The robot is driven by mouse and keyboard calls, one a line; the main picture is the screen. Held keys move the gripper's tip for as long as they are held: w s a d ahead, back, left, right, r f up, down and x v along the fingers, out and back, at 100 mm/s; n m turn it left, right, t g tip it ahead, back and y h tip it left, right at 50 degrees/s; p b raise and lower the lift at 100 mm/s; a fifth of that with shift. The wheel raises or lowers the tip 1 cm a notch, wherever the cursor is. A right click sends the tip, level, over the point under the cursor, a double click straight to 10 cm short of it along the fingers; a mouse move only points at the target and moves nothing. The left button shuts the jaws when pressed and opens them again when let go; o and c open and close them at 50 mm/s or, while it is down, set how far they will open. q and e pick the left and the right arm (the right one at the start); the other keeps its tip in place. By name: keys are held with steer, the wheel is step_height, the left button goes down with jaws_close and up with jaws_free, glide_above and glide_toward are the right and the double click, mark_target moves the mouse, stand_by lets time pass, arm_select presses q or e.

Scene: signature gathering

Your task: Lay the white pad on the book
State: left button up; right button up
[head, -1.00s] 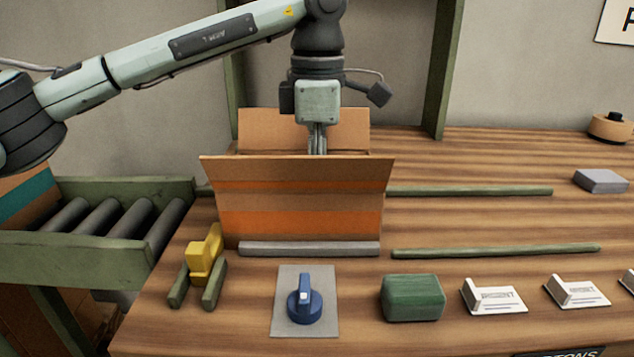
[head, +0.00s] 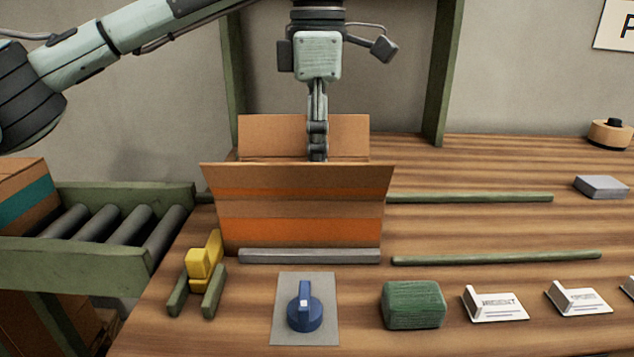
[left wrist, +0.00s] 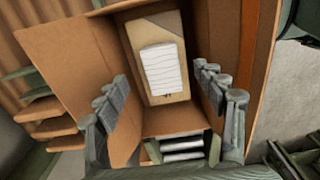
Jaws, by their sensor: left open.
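The white pad (left wrist: 163,69), with faint lines across it, lies flat inside the open cardboard box in the left wrist view. Under it is a tan, flat rectangular thing that looks like the book (left wrist: 137,42); its edges show around the pad. My left gripper (left wrist: 160,80) is open and empty above them, with one finger on each side of the pad in that view and apart from it. In the head view my left gripper (head: 317,152) points down over the box, its tips partly behind the front flap. The box hides pad and book there. My right gripper is not in view.
The box (head: 300,200) stands open on the wooden table, its front flap raised behind a grey bar (head: 310,256). A roller conveyor (head: 110,235) is at left.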

arm_select(q)
step_height(320, 180, up, 6)
stand_by(0.4)
stand_by(1.0)
steer(key=shift+c, duration=0.4)
